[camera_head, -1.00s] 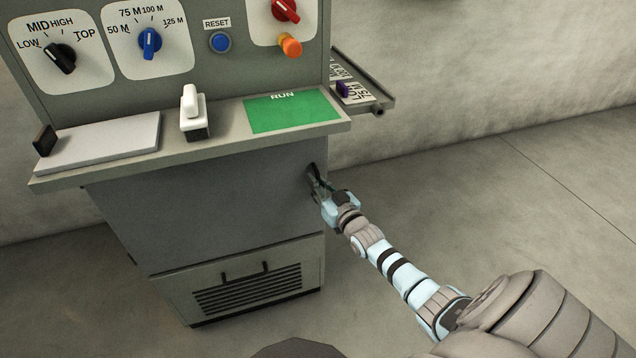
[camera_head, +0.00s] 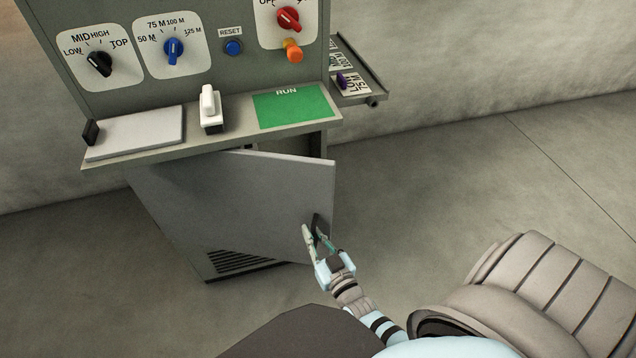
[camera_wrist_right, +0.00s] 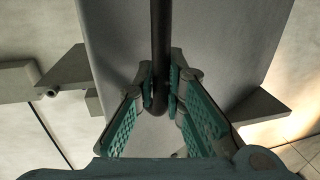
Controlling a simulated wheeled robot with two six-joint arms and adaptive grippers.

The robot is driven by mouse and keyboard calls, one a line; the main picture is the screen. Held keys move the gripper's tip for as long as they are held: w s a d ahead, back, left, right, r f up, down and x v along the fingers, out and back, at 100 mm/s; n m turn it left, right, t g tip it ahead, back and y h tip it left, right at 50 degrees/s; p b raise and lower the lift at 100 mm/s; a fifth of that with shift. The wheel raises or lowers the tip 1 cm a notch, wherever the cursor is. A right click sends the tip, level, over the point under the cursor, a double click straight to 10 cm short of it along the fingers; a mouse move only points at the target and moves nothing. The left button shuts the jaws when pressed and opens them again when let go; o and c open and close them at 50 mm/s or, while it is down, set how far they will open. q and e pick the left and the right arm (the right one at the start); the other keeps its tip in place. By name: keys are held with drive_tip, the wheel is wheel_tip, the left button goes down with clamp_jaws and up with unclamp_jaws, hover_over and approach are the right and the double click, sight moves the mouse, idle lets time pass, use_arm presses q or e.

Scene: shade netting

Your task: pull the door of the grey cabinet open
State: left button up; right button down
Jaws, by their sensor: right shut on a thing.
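The grey cabinet (camera_head: 185,225) stands below the control panel's ledge. Its door (camera_head: 250,195) is swung partly open toward me, hinged on the left, and a dark gap shows behind its top edge. A dark vertical handle (camera_head: 316,226) sits near the door's right edge. My right gripper (camera_head: 314,238) is at this handle. In the right wrist view the dark handle bar (camera_wrist_right: 160,60) runs between the green-padded fingers of the right gripper (camera_wrist_right: 161,95), which are closed on its lower end. My left gripper is not in view.
Above the door, a ledge holds a grey plate (camera_head: 135,133), a white switch (camera_head: 210,108) and a green RUN panel (camera_head: 292,105). A small side shelf (camera_head: 360,92) juts out at the right. A vent grille (camera_head: 238,262) shows below the door. Floor to the right is open.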

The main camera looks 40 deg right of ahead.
drive_tip(key=shift+s+a+p, duration=0.15)
drive_tip(key=shift+s+a, duration=0.5)
drive_tip(key=shift+a, duration=0.2)
drive_tip(key=shift+s+a+p, duration=0.15)
drive_tip(key=shift+s+a, duration=0.45)
drive_tip(key=shift+a, duration=0.2)
drive_tip(key=c, duration=1.7)
unclamp_jaws()
drive_tip(key=shift+o, duration=0.2)
